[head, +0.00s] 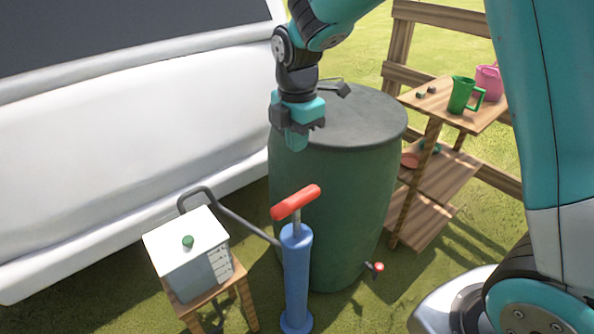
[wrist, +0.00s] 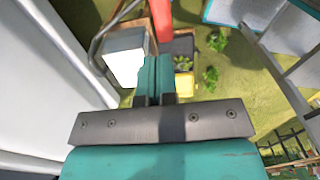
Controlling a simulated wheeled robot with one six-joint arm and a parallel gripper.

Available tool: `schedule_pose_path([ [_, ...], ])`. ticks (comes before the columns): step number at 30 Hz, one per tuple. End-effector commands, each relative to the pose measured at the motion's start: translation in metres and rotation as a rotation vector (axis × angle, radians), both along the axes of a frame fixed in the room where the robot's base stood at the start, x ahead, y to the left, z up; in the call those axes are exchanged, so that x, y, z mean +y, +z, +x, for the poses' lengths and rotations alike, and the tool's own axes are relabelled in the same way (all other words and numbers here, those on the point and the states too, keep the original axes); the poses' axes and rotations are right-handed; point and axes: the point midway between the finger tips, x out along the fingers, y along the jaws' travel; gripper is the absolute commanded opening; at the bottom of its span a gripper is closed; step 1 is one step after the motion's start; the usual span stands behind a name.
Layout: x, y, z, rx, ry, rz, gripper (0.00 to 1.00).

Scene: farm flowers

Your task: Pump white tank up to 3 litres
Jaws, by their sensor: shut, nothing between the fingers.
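The white tank (head: 190,262) stands on a small wooden stool at the lower left, with a green knob on its white lid and scale marks on its right side; I cannot read its level. It also shows in the wrist view (wrist: 126,57). The blue hand pump (head: 297,280) stands upright to its right, with a red T-handle (head: 296,203) above the blue barrel. A dark hose (head: 240,222) runs from the pump to behind the tank. My gripper (head: 297,146) is shut and empty, above the handle in the picture and apart from it. Its fingers show together in the wrist view (wrist: 154,72).
A large green barrel (head: 335,200) with a small red-handled tap stands behind the pump. A wooden shelf (head: 425,190) at right bears a green jug (head: 463,95) and a pink jug (head: 489,82). A white vehicle-like body (head: 110,130) fills the left. Grass lies between.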

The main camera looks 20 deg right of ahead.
Motion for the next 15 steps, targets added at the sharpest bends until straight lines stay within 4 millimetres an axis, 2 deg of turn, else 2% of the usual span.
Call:
schedule_pose_path([
  [5, 0.0, -0.029, -0.001, 0.006, -0.001, -0.001, 0.0],
  [15, -0.001, -0.101, -0.002, 0.007, -0.001, -0.001, 0.0],
])
